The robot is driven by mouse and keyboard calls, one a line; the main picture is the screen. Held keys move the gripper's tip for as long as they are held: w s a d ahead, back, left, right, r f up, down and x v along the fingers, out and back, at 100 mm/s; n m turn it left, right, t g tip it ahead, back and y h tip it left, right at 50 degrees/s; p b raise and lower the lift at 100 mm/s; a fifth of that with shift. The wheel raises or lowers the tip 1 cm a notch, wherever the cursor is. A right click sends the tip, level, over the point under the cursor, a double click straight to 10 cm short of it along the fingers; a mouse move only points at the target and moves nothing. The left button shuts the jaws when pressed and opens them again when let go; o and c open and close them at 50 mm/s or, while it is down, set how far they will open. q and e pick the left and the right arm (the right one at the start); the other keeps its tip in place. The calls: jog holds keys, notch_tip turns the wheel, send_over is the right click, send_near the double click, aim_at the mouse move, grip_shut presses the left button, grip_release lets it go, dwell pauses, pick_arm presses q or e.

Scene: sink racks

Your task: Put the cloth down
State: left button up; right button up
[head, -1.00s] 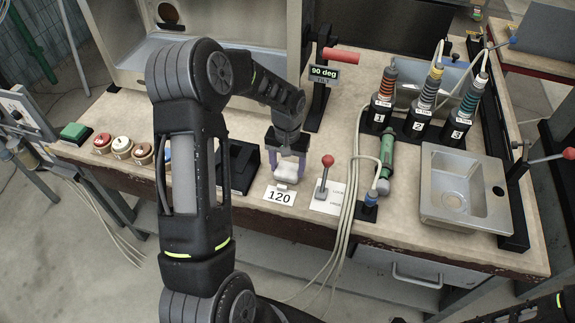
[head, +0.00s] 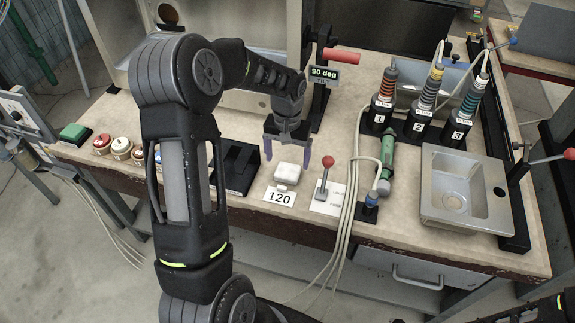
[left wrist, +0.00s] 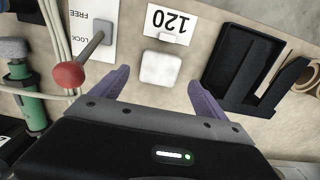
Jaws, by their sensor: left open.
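The white folded cloth (head: 287,172) lies on the bench top just behind the "120" label (head: 280,196). My left gripper (head: 287,154) is open above the cloth, apart from it, with purple fingers spread. In the left wrist view the cloth (left wrist: 161,69) lies beyond and between the open fingertips (left wrist: 158,84), with nothing held. My right gripper is not in view; only a dark part of that arm may show at the bottom right edge of the head view.
A red-knobbed lever (head: 325,178) stands right of the cloth, beside cables and a green tool (head: 386,162). A black holder (head: 236,166) is to the left. A metal sink (head: 465,188) is at right. Numbered bottles (head: 418,116) stand behind.

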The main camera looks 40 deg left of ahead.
aim_at(287, 170)
pick_arm(q)
notch_tip(287, 170, up, 8)
jog(key=shift+f, duration=0.2)
dwell(0.8)
